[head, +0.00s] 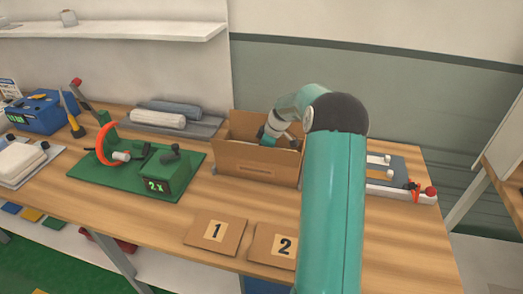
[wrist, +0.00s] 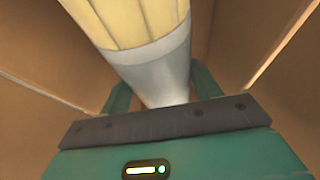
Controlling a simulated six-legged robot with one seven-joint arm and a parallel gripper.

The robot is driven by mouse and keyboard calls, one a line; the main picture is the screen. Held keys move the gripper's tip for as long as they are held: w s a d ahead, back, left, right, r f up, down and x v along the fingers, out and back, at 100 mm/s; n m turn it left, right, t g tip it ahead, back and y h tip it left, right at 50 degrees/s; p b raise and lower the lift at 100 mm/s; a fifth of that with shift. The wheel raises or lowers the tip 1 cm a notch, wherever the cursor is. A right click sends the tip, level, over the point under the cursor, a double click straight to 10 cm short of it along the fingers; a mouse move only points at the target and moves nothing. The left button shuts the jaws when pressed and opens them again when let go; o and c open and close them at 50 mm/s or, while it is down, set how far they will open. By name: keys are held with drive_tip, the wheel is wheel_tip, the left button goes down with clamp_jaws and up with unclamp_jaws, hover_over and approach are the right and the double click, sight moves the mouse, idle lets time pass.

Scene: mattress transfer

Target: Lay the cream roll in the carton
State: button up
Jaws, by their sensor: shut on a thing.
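The open brown carton (head: 257,163) stands on the wooden table at the middle of the head view. My teal arm reaches over it, and my gripper (head: 272,133) is down inside its opening. In the wrist view my gripper (wrist: 160,85) is shut on the cream roll (wrist: 130,22), which has a pale grey band near the jaws. Brown carton walls (wrist: 265,35) rise on both sides of the roll. The roll is mostly hidden in the head view, and I cannot tell whether it touches the carton floor.
A green fixture board (head: 120,185) stands left of the carton, with a tray of rolls (head: 160,118) behind it. Flat cards marked 1 (head: 216,232) and 2 (head: 270,244) lie in front. A grey board (head: 398,172) lies to the right.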

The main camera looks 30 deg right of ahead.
drive_tip(key=shift+f, duration=1.05)
drive_tip(key=o, duration=1.3)
drive_tip(key=shift+f, duration=0.1)
drive_tip(key=v, duration=1.4)
drive_tip(key=shift+w+d, duration=0.1)
